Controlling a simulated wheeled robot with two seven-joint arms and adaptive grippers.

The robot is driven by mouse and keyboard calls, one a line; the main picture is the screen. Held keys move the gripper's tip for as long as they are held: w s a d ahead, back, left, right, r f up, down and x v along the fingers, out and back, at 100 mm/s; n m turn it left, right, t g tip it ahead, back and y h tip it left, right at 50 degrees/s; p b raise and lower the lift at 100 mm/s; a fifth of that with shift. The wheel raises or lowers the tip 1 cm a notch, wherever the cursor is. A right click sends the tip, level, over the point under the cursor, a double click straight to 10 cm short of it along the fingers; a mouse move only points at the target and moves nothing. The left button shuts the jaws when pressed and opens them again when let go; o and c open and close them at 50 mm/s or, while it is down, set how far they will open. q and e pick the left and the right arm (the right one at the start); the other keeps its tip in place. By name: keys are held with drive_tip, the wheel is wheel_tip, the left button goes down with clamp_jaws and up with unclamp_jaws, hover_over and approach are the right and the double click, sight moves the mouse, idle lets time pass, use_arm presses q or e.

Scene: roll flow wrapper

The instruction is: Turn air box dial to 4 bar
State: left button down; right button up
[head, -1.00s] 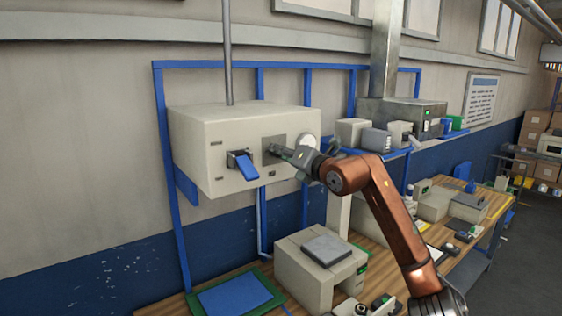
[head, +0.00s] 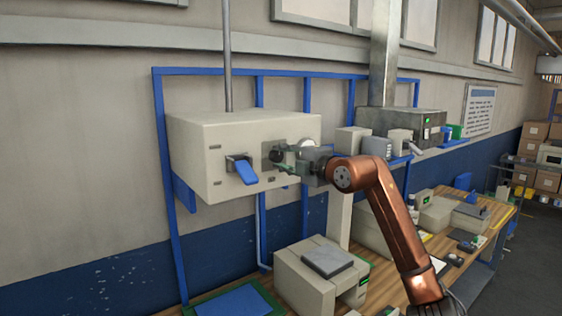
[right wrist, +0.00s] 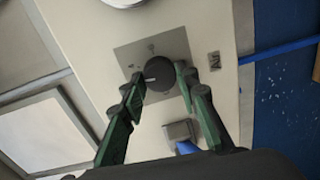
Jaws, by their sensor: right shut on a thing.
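The cream air box (head: 190,150) hangs on a blue frame on the wall. Its dial is a dark round knob (right wrist: 163,74) with a light pointer mark, on a grey square plate (right wrist: 131,58) in the right wrist view. My right gripper (head: 280,158) is at the box's front. In the right wrist view its green-and-black fingers (right wrist: 159,80) sit on either side of the knob, shut on it. The pointer mark faces left towards one fingertip; the scale around the knob is too small to read. My left gripper is not in view.
A blue lever (head: 246,172) sticks out of the box left of the dial. A round white gauge (right wrist: 122,2) is beside the plate, partly hidden by my gripper in the head view. A workbench with machines (head: 310,278) stands below.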

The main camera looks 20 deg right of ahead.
drive_tip(key=shift+d+m+b, duration=0.1)
drive_tip(key=shift+m+b, duration=0.25)
drive_tip(key=shift+m, duration=1.25)
drive_tip(key=o, duration=1.2)
drive_tip(key=shift+c, duration=0.2)
drive_tip(key=f+v, duration=0.1)
drive_tip(key=v, duration=1.1)
drive_tip(key=shift+r, duration=0.4)
drive_tip(key=shift+w+d, duration=0.1)
